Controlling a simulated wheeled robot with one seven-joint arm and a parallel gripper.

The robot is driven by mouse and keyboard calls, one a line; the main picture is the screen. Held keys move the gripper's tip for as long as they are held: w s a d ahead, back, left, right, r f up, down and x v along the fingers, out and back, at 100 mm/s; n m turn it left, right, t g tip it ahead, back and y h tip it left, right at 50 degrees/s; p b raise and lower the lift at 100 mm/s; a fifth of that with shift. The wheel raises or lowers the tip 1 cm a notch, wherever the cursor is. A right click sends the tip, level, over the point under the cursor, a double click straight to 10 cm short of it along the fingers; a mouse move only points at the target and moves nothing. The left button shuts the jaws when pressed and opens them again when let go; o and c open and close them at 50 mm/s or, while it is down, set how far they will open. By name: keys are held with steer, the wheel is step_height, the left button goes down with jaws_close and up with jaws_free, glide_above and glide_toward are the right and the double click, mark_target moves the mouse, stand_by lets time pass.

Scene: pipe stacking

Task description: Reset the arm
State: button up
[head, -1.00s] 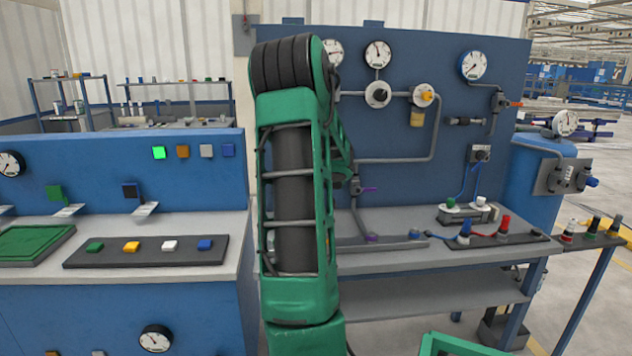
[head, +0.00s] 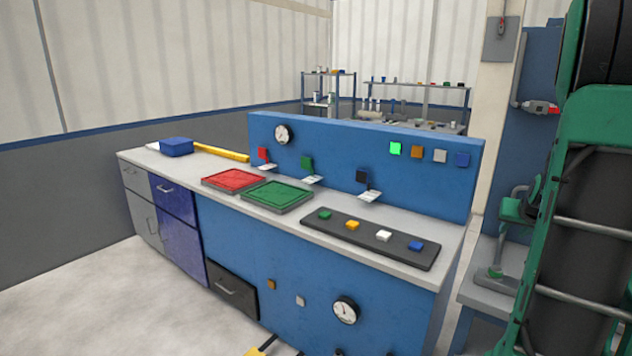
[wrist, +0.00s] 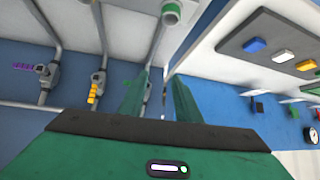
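My gripper (wrist: 160,95) shows in the wrist view with its two green fingers apart. Nothing is held between them. A grey pipe with a green-rimmed open end (wrist: 171,13) is above the fingers in that view, apart from them. My green arm fills the right edge of the head view, and my fingers cannot be made out clearly there.
A blue workbench holds a red tray (head: 235,180), a green tray (head: 273,196) and a dark strip with coloured blocks (head: 370,238). A blue box (head: 176,147) sits at its far left. Wall pipes with purple (wrist: 24,66) and yellow (wrist: 93,94) valve handles are near my gripper. Floor at left is clear.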

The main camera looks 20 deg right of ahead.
steer(key=s+a+f+n+g+y, duration=0.1)
steer(key=s+a+y, duration=0.15)
steer(key=a, duration=0.85)
steer(key=s+a+f+n+g+y, duration=0.15)
steer(key=s+a, duration=0.25)
steer(key=a, duration=0.7)
steer(key=s+a+g+y, duration=0.2)
steer(key=s+a+g, duration=0.1)
steer(key=s+a, duration=0.9)
steer(key=shift+a+n+g+y, duration=0.3)
steer(key=shift+a+n+g, duration=0.05)
steer(key=shift+a, duration=0.45)
steer(key=shift+s+f, duration=0.1)
